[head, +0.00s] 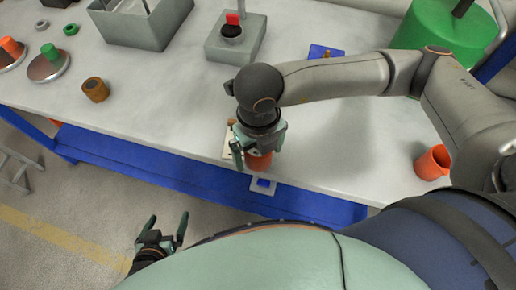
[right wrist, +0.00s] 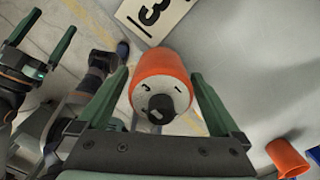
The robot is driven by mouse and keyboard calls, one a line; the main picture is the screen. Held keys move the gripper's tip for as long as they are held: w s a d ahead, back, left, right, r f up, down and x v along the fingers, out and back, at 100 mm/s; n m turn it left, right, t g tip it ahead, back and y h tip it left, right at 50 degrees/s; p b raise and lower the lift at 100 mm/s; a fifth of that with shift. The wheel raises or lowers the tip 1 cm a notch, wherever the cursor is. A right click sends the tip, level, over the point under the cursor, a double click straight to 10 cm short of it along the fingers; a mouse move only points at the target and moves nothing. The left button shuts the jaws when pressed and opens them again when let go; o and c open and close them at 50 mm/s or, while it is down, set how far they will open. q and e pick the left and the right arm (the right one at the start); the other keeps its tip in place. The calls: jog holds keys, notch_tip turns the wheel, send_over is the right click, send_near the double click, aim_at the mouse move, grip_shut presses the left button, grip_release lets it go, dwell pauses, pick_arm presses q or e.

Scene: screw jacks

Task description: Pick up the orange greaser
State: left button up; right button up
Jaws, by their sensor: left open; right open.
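The orange greaser (right wrist: 162,85) is an orange cylinder with a pale, speckled end face and a black nozzle, seen end-on in the right wrist view. In the head view only part of the greaser (head: 259,162) shows below my right gripper, near the table's front edge. My right gripper (head: 258,150) is open over it. In the right wrist view its two green fingers stand on either side of the greaser; I cannot tell whether they touch it. My left gripper (head: 166,228) is open and empty, low in front of the table.
A white card marked 3 (right wrist: 157,14) lies beside the greaser. An orange cup (head: 433,163) stands to the right. Table room is clear between cup and greaser.

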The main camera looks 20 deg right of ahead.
notch_tip(320, 180, down, 2)
jog(key=shift+f, duration=0.1)
jog(key=shift+w, duration=0.1)
grip_shut()
dwell(0.7)
jog(key=shift+r, duration=0.2)
